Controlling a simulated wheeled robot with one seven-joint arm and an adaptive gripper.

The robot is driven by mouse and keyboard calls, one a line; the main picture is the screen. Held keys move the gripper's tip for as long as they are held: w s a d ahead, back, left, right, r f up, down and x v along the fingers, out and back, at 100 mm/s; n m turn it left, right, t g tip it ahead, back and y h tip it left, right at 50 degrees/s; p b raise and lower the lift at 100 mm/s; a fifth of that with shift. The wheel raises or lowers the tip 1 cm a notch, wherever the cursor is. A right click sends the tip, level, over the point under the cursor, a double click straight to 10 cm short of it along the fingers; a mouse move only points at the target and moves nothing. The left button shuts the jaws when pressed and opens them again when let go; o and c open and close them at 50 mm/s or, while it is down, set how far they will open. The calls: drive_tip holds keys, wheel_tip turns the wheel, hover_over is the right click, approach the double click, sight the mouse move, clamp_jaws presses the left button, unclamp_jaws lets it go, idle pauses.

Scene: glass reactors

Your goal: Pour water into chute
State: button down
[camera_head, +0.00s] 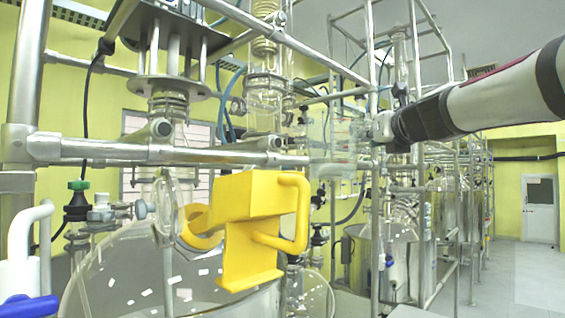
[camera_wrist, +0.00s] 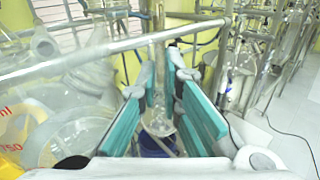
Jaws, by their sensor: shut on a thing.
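The yellow chute (camera_head: 250,225), with a looped handle on its right, sits at the upper rim of the large glass reactor vessel (camera_head: 120,270) in the head view. My gripper (camera_head: 378,128) comes in from the right, at about the height of the horizontal steel rail, right of and above the chute. It is shut on a clear vessel (camera_head: 338,150), which is faint against the glassware behind. In the wrist view, the teal finger pads of my gripper (camera_wrist: 163,110) stand on both sides of clear glass. The water cannot be made out.
A horizontal steel rail (camera_head: 190,154) crosses above the chute, and an upright steel post (camera_head: 372,215) stands close to my gripper. A blue container (camera_wrist: 155,143) shows below the fingers. Open floor (camera_head: 515,275) lies to the right.

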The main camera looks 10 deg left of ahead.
drive_tip(key=shift+s+r, duration=0.15)
drive_tip(key=shift+r, duration=0.15)
